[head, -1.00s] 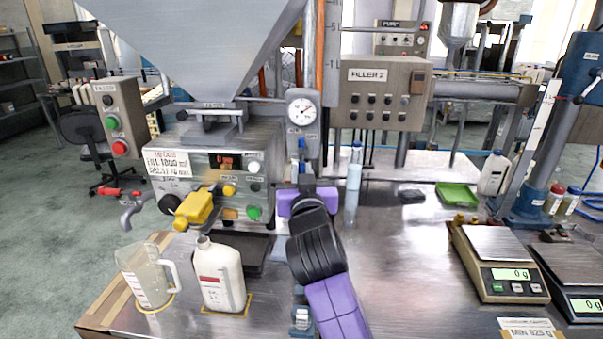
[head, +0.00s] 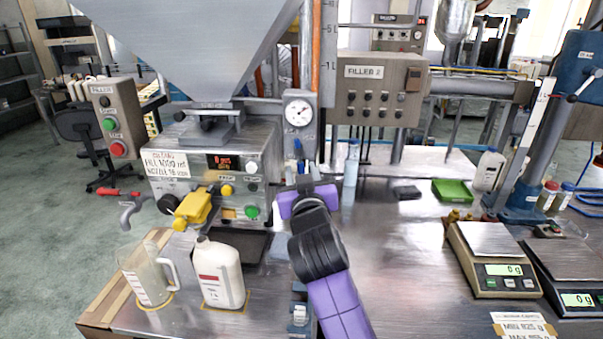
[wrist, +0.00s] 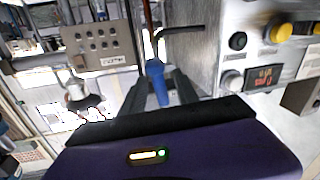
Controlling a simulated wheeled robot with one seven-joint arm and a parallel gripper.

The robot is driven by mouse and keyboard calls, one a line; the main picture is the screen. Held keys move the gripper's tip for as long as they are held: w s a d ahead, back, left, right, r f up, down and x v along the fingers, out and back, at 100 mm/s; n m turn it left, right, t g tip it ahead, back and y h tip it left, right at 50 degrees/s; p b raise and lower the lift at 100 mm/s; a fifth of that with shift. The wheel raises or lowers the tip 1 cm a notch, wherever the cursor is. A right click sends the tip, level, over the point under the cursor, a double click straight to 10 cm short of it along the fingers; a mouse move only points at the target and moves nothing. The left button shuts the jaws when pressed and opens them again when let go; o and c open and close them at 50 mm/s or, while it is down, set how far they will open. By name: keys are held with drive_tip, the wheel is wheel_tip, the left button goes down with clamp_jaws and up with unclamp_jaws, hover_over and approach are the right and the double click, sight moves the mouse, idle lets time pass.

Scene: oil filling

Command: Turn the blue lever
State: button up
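The blue lever (head: 298,148) hangs below the round pressure gauge (head: 298,110) on the column right of the filling machine. In the wrist view the blue lever (wrist: 158,84) points down between the two dark fingers of my gripper (wrist: 160,88). The fingers are apart, one on each side of the lever, and I see no clear contact. In the head view my gripper (head: 304,172) reaches up to the lever from below, past my purple wrist; its fingertips are small there and hard to make out.
The filling machine (head: 185,160) stands left of my arm, with a yellow valve (head: 195,206) at its front. A white bottle (head: 219,275) and a clear jug (head: 143,280) stand below it. A clear bottle (head: 351,165) stands right of the lever. Scales (head: 488,238) sit at right.

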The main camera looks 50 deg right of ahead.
drive_tip(key=b+v, duration=0.2)
drive_tip(key=v, duration=0.6)
